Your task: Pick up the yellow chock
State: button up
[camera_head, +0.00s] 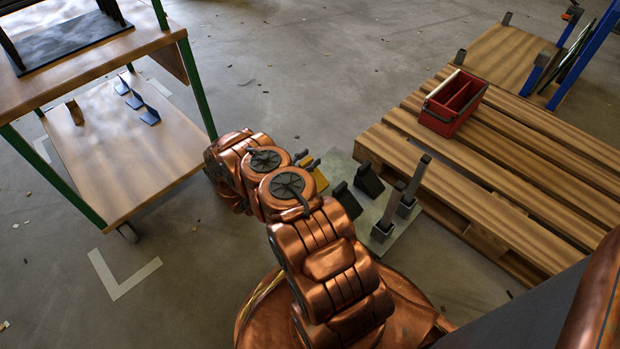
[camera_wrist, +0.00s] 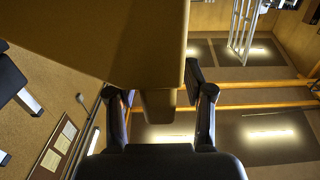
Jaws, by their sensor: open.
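The yellow chock (camera_head: 319,179) shows in the head view just beyond my arm, on a grey plate, partly hidden by my wrist. My gripper (camera_head: 307,160) is a pair of small dark fingertips close beside it. In the wrist view my gripper (camera_wrist: 161,100) is open, with one finger on each side of a narrow tan part. That part joins a large yellow-brown body (camera_wrist: 100,38) filling the upper left, which looks like the chock seen close. I cannot tell whether either finger touches it.
Two black chocks (camera_head: 369,181) and dark upright posts (camera_head: 417,180) stand right of the yellow chock on the grey plate (camera_head: 404,243). A wooden pallet (camera_head: 480,165) carries a red bin (camera_head: 453,103). A green-framed wooden cart (camera_head: 185,150) stands left.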

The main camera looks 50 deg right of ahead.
jog(key=shift+d, duration=0.45)
grip_shut()
dwell(0.6)
